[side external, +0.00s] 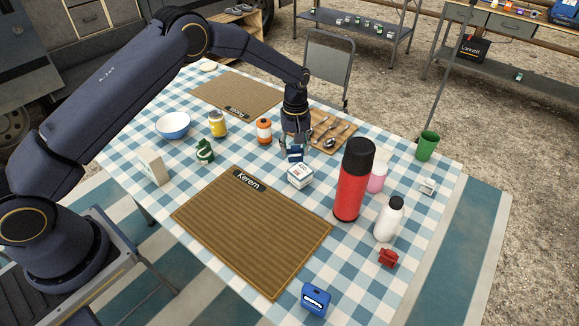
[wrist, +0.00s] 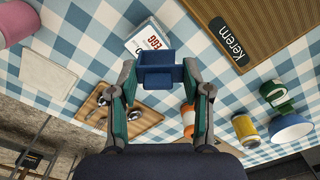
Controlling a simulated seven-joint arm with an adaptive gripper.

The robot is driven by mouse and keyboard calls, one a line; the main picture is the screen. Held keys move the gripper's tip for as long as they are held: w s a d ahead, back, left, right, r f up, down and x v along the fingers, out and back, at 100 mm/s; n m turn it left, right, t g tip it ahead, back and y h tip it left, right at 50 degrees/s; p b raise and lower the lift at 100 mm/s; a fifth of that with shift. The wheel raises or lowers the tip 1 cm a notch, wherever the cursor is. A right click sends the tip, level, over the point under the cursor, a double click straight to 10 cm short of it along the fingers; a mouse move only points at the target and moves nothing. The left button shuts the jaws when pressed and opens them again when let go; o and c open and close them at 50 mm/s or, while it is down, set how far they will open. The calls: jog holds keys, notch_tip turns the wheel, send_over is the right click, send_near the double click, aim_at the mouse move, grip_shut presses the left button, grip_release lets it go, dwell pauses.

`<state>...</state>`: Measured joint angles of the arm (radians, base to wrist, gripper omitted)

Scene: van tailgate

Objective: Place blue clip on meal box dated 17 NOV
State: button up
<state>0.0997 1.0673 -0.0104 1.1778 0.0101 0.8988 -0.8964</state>
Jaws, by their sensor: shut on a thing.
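My gripper (wrist: 158,78) is shut on a blue clip (wrist: 160,70), which fills the gap between its fingertips. In the side view the gripper (side external: 293,148) points down near the middle of the table, and the blue clip (side external: 295,154) shows at its tips. A small white box (side external: 300,176) sits just in front of the clip. In the wrist view this box (wrist: 149,38) reads "EGG" and the clip partly overlaps it. I cannot tell whether clip and box touch. No date is readable on the box.
A wooden board (side external: 333,134) with spoons lies behind the gripper. An orange-and-white jar (side external: 264,130) stands left, a red flask (side external: 353,185) right. The "Kerem" mat (side external: 250,235) is clear in front. A blue item (side external: 315,299) sits near the front edge.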

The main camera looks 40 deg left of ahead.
jog(key=w+f, duration=0.2)
jog(key=f, duration=0.1)
jog(key=shift+w+d, duration=0.1)
jog(key=shift+w, duration=0.2)
jog(key=shift+w+f, duration=0.1)
jog(key=shift+f, duration=1.45)
jog(key=shift+f, duration=0.1)
jog(key=o, duration=0.8)
